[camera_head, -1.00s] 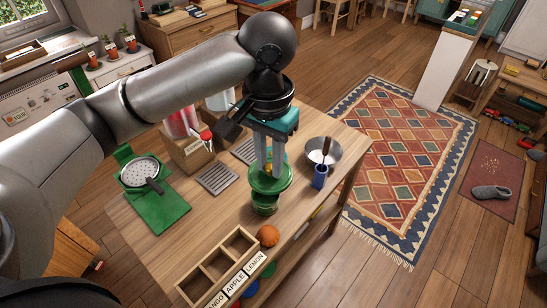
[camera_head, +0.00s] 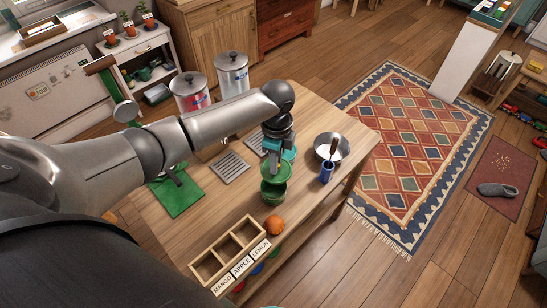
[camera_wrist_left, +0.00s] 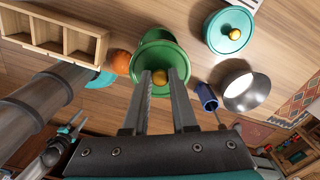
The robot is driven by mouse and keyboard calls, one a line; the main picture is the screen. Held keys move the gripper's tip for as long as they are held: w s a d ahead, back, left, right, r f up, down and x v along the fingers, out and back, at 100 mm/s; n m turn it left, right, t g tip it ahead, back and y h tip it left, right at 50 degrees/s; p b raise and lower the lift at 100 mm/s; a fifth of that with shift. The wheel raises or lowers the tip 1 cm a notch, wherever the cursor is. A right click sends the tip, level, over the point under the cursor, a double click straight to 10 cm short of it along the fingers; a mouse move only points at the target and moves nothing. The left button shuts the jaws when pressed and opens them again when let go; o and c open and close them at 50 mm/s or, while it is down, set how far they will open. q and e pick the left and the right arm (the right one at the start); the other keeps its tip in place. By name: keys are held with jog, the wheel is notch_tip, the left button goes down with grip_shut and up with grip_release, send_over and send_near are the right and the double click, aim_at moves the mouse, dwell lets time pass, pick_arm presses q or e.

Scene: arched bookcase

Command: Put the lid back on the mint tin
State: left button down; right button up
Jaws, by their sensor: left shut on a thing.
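My left gripper (camera_head: 270,160) is shut on the gold knob (camera_wrist_left: 160,77) of a green lid (camera_head: 279,170). The lid, which also shows in the left wrist view (camera_wrist_left: 172,59), is just above a green tin (camera_head: 272,191). The tin's open top shows below the lid in the head view, so the two look apart. A teal lid with its own gold knob (camera_wrist_left: 230,30) lies beyond in the left wrist view; the arm mostly hides it in the head view. What seems my right gripper (camera_wrist_left: 55,150) is at lower left there, its jaws unclear.
An orange (camera_head: 273,224) and a wooden tray (camera_head: 205,268) labelled mango, apple and lemon are near the front table edge. A blue cup (camera_head: 326,172) and a metal bowl (camera_head: 343,148) stand right of the tin. A grey slatted mat (camera_head: 230,167) lies left.

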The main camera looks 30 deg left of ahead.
pick_arm(q)
jog(key=shift+s+a+f+m, duration=0.15)
jog(key=shift+a+f+m, duration=0.15)
jog(key=shift+f+m, duration=0.3)
notch_tip(320, 180, down, 6)
jog(key=b, duration=0.6)
jog(key=shift+f, duration=0.15)
jog(key=shift+p, duration=0.7)
dwell(0.7)
jog(key=shift+f, duration=0.15)
dwell(1.0)
jog(key=shift+p, duration=0.45)
dwell(0.4)
jog(key=shift+c, duration=0.8)
grip_release()
